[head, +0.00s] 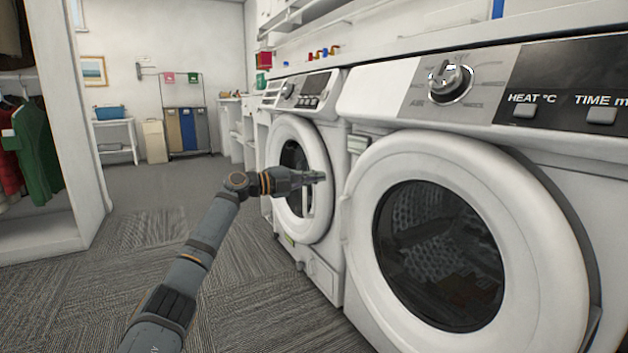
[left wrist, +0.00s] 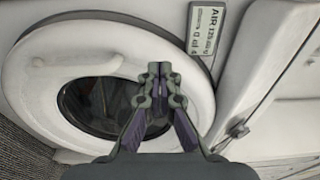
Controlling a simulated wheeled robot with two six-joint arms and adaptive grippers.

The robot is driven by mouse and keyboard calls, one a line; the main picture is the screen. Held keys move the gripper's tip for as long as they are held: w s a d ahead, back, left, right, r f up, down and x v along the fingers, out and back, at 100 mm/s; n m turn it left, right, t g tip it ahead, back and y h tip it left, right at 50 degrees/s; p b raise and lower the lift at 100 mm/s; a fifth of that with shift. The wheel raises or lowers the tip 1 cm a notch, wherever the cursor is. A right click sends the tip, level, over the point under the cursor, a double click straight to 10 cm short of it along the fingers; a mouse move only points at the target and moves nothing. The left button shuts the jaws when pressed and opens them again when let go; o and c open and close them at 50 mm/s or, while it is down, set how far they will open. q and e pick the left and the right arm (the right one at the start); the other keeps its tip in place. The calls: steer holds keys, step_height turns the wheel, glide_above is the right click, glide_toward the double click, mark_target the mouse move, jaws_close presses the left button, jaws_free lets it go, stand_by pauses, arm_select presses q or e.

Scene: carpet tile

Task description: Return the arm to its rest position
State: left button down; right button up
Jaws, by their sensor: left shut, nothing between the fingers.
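My left arm reaches up from the bottom of the head view. Its gripper (head: 316,177) is shut and empty, in front of the round door (head: 313,143) of the farther white machine. In the left wrist view the shut fingertips (left wrist: 159,72) show over the right part of a white round door (left wrist: 30,65) with dark glass. I cannot tell whether the fingers touch the door. My right gripper is not in view.
A nearer white machine (head: 365,108) with a closed round door (head: 366,215) stands close on the right. A clothes rack (head: 75,180) with hanging garments stands at the left. The carpet floor (head: 150,229) between them is clear. A hamper (head: 187,130) stands at the back.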

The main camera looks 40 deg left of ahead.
arm_select(q)
steer(key=shift+v, duration=2.05)
